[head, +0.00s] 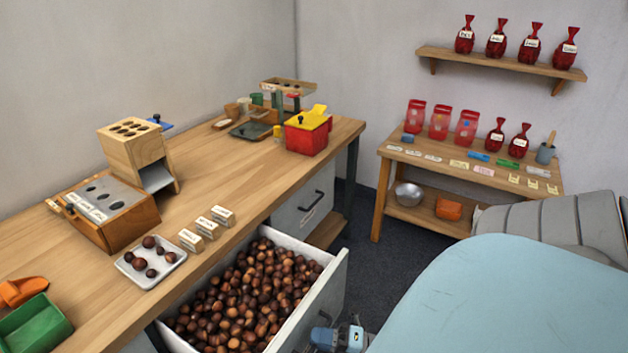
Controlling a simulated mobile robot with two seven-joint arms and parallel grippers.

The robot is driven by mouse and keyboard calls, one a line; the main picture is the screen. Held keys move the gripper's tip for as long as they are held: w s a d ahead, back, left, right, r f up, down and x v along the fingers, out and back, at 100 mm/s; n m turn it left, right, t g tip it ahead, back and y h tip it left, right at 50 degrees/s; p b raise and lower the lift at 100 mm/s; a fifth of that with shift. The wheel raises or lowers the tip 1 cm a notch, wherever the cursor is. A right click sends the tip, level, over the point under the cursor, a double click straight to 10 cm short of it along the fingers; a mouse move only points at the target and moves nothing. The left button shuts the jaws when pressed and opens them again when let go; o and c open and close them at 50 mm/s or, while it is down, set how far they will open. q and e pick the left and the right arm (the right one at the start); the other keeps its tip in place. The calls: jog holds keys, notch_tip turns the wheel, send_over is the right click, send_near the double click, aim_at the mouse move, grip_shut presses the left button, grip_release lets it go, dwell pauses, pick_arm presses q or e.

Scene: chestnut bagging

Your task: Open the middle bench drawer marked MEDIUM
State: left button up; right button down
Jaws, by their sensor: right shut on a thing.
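A bench drawer (337,285) stands pulled well out from under the wooden bench and is full of loose chestnuts (250,295). Its front faces away from me, so I cannot read its marking. My right gripper (325,338) is at the outer side of that drawer front, low at the picture's bottom edge. It is shut on the drawer's handle, which is mostly hidden. A closed drawer (302,212) with a dark handle lies farther along the bench; its label is too small to read. My left gripper is not in view.
On the bench (240,190) stand a wooden sorter (135,145), a white tray with several chestnuts (172,272), small label blocks (205,229) and a red box with yellow lid (306,135). A side table (385,190) stands at the back right. Dark floor lies between.

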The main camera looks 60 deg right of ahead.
jog(key=c, duration=1.5)
grip_release()
jog(key=shift+o, duration=0.2)
jog(key=shift+s, duration=0.1)
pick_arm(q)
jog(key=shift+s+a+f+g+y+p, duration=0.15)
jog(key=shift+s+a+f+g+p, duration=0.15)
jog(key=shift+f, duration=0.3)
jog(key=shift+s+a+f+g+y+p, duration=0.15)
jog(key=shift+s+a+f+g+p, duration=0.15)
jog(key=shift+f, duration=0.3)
pick_arm(e)
jog(key=v, duration=1.3)
jog(key=shift+s+d, duration=0.25)
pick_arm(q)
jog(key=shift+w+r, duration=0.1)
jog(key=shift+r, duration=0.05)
